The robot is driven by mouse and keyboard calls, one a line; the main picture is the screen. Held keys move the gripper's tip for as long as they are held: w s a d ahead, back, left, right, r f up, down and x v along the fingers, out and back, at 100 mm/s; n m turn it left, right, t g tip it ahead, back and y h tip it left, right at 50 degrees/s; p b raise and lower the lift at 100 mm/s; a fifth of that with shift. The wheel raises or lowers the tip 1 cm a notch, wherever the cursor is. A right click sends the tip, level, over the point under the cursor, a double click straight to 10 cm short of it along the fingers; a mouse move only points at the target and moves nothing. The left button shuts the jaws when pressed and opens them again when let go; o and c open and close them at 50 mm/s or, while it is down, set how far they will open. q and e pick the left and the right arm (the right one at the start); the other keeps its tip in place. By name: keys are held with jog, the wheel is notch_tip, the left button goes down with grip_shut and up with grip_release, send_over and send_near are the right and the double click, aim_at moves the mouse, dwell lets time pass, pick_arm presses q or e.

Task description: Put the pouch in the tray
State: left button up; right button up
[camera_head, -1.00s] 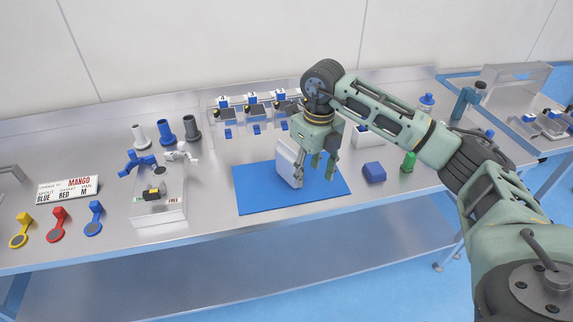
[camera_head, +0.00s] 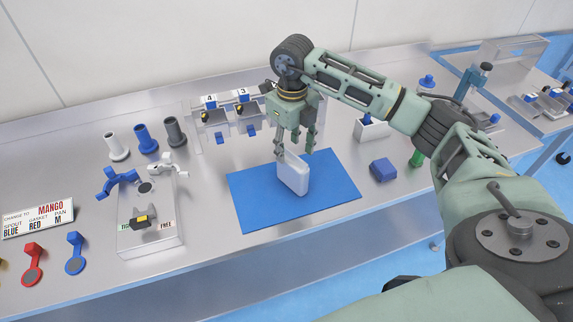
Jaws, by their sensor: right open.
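The white pouch (camera_head: 292,176) stands on the blue mat (camera_head: 256,208), leaning slightly. My right gripper (camera_head: 294,152) is open, with its fingers pointing down at the pouch's top edge. One finger is at the left of that edge and the other just behind it on the right. I cannot tell whether they touch the pouch. My left gripper is not in view. A shallow metal tray-like holder (camera_head: 535,110) with small parts lies on the side table at the far right. I cannot tell if it is the tray.
A dispenser rack (camera_head: 199,128) stands behind the mat. A blue block (camera_head: 383,170) and a green bottle (camera_head: 416,158) are to its right. A grey fixture (camera_head: 150,238) and a sign (camera_head: 38,222) are to the left. The front part of the mat is clear.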

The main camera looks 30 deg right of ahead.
aim_at(292, 159)
jog(key=shift+s+f+p, duration=0.5)
jog(key=shift+s+f, duration=0.15)
jog(key=shift+s, duration=0.1)
jog(key=shift+s+a+f+p, duration=0.1)
jog(key=shift+a+f+p, duration=0.05)
jog(key=shift+f+p, duration=0.4)
jog(key=shift+a+f+p, duration=0.1)
jog(key=shift+f+p, duration=0.25)
jog(key=shift+f, duration=0.35)
jog(key=shift+w+f, duration=0.25)
jog(key=shift+f, duration=0.95)
jog(key=shift+s, duration=0.1)
jog(key=c, duration=0.9)
grip_shut()
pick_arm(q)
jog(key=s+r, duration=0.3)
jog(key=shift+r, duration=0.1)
